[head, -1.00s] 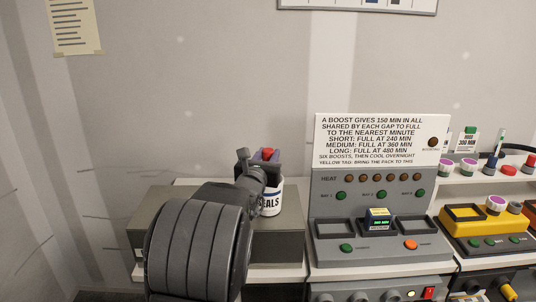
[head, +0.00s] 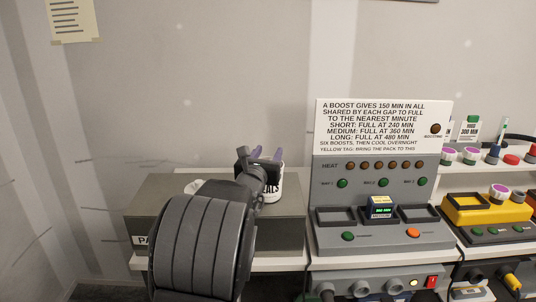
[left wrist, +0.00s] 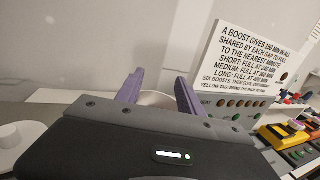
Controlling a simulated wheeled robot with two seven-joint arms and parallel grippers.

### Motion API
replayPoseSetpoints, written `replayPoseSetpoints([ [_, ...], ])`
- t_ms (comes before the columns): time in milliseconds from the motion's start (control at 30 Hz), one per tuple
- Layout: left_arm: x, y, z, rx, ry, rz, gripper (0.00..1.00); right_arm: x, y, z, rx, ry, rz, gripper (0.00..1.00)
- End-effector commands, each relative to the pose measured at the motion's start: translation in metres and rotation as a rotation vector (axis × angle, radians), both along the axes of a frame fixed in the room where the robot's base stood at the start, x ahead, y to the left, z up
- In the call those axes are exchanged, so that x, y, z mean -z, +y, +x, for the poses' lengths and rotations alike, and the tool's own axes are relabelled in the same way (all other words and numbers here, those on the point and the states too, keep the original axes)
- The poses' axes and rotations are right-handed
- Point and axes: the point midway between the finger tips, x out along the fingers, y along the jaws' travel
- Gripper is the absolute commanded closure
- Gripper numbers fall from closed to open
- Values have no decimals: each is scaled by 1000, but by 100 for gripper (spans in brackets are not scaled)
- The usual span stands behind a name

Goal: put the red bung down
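My left gripper (head: 267,154) stands over the white pot (head: 270,190), whose visible lettering ends in "ALS". Its purple fingers are spread apart, with nothing seen between them in the head view. In the left wrist view the open fingers (left wrist: 159,92) frame the pale rim of the pot (left wrist: 155,98). The red bung does not show at the gripper in either view; the inside of the pot is hidden, so I cannot tell whether it lies there. My right gripper is out of view.
The pot is at a grey box (head: 155,215). A white round piece with a knob (left wrist: 18,140) lies left of the gripper. A grey heater panel (head: 375,215) with a sign (head: 375,128) stands to the right, then a yellow unit (head: 490,212).

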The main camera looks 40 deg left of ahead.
Motion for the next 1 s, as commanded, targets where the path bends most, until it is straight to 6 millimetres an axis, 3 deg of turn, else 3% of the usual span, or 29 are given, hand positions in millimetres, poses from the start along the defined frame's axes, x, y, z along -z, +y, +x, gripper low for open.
replayPoseSetpoints([
  [100,0,0,0,0,0,0,46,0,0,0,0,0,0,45],
  [700,-1,0,0,0,0,0,46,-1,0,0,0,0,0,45],
  [867,-17,0,0,0,-1,0,46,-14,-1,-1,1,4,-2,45],
  [1000,-42,0,0,0,-1,0,46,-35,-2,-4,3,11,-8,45],
])
